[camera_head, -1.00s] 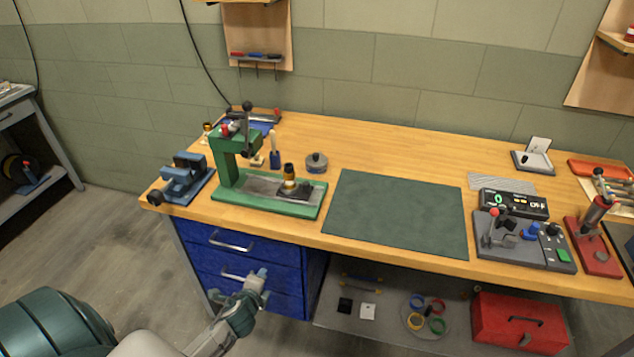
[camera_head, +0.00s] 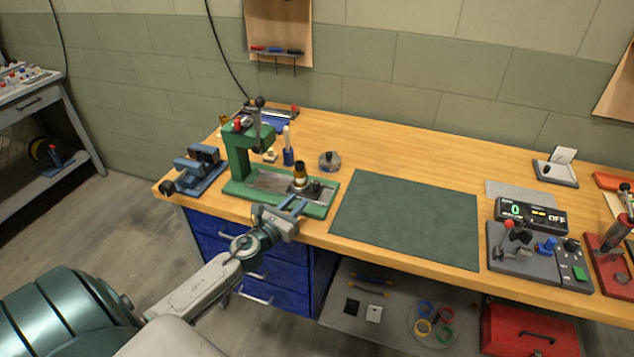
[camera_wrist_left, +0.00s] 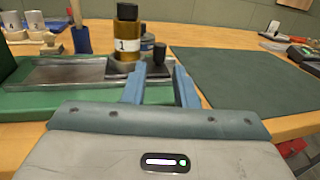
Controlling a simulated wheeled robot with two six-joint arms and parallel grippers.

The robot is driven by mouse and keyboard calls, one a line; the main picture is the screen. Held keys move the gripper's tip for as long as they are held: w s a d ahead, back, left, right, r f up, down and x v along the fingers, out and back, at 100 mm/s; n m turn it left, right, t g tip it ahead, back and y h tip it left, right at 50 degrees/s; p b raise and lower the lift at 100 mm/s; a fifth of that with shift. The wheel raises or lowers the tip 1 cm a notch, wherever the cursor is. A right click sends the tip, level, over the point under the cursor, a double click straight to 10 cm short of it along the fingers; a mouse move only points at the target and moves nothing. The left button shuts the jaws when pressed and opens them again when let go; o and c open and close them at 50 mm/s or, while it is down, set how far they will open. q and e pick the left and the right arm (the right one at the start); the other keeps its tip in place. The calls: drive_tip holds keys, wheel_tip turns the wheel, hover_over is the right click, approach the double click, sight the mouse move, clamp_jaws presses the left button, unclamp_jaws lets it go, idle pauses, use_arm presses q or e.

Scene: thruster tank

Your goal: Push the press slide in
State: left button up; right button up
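The green press (camera_head: 240,160) stands at the left of the bench. Its grey metal track (camera_head: 266,181) runs along the green base. The dark press slide (camera_head: 316,188) is at the track's right end, away from the press column. An amber bottle labelled "1" (camera_wrist_left: 127,35) stands upright on the slide. A black knob (camera_wrist_left: 160,53) rises at the slide's right. My left gripper (camera_head: 288,207) is open and empty at the front edge of the base. In the wrist view its two blue fingers (camera_wrist_left: 160,82) are apart, with the knob beyond them. Contact cannot be told. My right gripper is out of view.
A blue vise (camera_head: 200,170) sits left of the press. A green mat (camera_head: 410,220) lies clear to the right. A control box (camera_head: 530,262) is further right.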

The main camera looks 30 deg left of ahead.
sight(314, 184)
use_arm(q)
drive_tip(key=shift+w+r+p, duration=0.15)
drive_tip(key=shift+w+p, duration=0.2)
drive_tip(key=shift+w, duration=0.4)
drive_tip(key=w+p, duration=0.1)
drive_tip(key=w, duration=0.7)
drive_tip(key=shift+w+a, duration=0.1)
drive_tip(key=shift+w, duration=0.6)
clamp_jaws()
drive_tip(key=shift+f, duration=0.2)
